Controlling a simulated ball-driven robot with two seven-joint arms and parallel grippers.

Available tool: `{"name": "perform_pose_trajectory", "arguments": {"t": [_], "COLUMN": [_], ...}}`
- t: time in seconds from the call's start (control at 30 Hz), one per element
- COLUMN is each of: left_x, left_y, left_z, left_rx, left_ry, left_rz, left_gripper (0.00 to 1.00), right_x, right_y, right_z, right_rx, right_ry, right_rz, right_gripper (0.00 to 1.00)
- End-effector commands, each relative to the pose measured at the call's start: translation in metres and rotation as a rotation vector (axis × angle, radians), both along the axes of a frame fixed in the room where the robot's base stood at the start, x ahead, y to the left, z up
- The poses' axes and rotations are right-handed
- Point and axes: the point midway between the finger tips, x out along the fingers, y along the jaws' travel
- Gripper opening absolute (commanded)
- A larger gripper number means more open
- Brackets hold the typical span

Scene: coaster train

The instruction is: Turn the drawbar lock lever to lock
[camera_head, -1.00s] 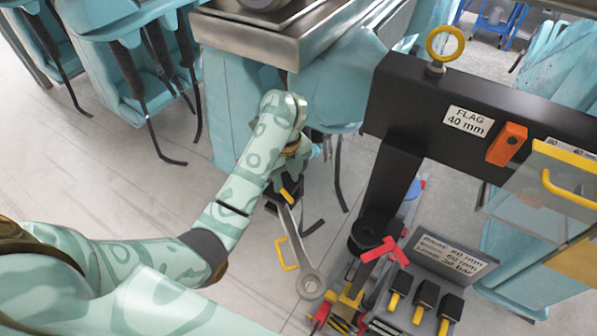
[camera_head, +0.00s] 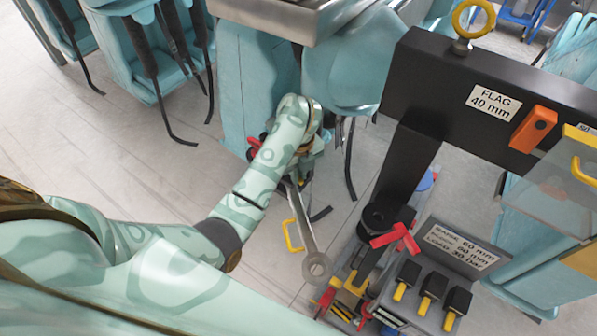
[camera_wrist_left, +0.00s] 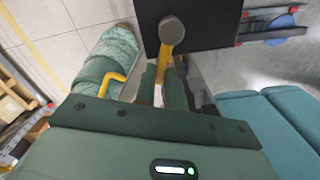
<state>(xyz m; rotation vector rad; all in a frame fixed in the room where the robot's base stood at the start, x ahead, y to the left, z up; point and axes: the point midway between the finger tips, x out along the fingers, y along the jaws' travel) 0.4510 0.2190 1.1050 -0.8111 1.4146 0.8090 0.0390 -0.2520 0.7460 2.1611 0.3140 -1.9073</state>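In the head view my left gripper (camera_head: 301,168) is at the top end of the grey drawbar (camera_head: 302,222), and my wrist hides the lever. My right gripper is not in view.
A yellow handle (camera_head: 291,236) sticks out beside the drawbar. A black post and beam (camera_head: 440,85) with a FLAG 40 mm label stand to the right. A red cross handle (camera_head: 396,240) and several yellow-tipped black levers (camera_head: 431,287) are below it.

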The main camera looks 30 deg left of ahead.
Motion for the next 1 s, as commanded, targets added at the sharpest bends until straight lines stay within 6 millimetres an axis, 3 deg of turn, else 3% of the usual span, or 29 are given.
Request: {"name": "perform_pose_trajectory", "arguments": {"t": [0.47,1.0], "left_x": [-0.003,-0.017], "left_y": [0.001,0.017], "left_z": [0.001,0.003], "left_rx": [0.001,0.000], "left_ry": [0.001,0.002], "left_rz": [-0.054,-0.486], "left_gripper": [0.00,0.00], "right_x": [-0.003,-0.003], "right_y": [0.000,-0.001], "right_z": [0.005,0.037], "right_rx": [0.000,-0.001], "right_ry": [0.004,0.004], "right_rz": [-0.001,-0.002], "right_gripper": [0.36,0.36]}}
